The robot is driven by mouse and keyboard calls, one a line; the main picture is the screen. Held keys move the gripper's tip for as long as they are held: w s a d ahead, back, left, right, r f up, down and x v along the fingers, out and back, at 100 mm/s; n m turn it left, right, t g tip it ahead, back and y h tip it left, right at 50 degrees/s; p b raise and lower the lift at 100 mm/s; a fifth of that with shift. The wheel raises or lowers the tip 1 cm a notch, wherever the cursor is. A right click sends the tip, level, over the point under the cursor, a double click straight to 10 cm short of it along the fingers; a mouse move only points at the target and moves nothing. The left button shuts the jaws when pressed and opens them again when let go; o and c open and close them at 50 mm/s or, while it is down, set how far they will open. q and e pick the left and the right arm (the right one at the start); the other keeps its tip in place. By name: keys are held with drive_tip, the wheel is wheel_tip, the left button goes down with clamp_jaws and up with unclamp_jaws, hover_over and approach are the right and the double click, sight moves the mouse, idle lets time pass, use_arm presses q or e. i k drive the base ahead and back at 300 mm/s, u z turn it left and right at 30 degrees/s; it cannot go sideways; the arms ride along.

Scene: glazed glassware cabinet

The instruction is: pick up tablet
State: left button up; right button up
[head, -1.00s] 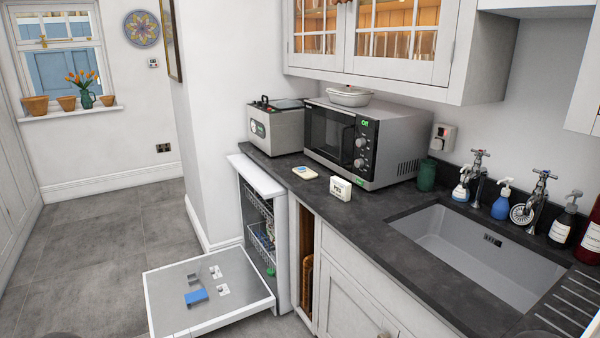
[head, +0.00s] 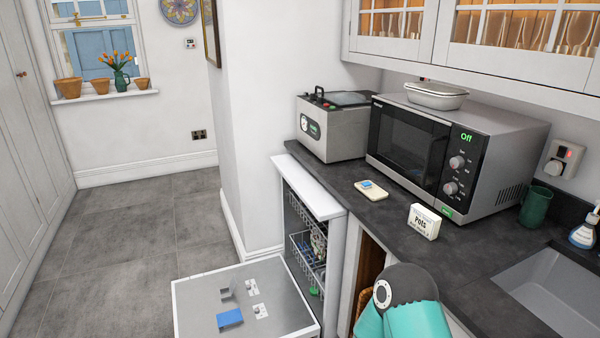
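A small blue tablet (head: 367,184) lies on a cream, flat, rounded piece (head: 371,190) on the dark worktop, in front of the microwave. A white box lettered "Pots" (head: 424,222) stands to its right. The open dishwasher door (head: 195,293) holds a blue flap (head: 230,318) and small fittings. A teal and dark grey link of one of my arms shows at the bottom, right of centre, below the box. Neither gripper's fingers show in the head view.
The microwave (head: 410,140) and a steel appliance with a gauge (head: 335,135) stand behind the tablet. A green cup (head: 535,207) and the sink (head: 550,280) are to the right. The glazed cabinet (head: 480,30) overhangs the worktop. Bare worktop surrounds the cream piece.

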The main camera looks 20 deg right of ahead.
sight(366, 185)
drive_tip(key=i, duration=1.3)
drive_tip(key=z, duration=0.55)
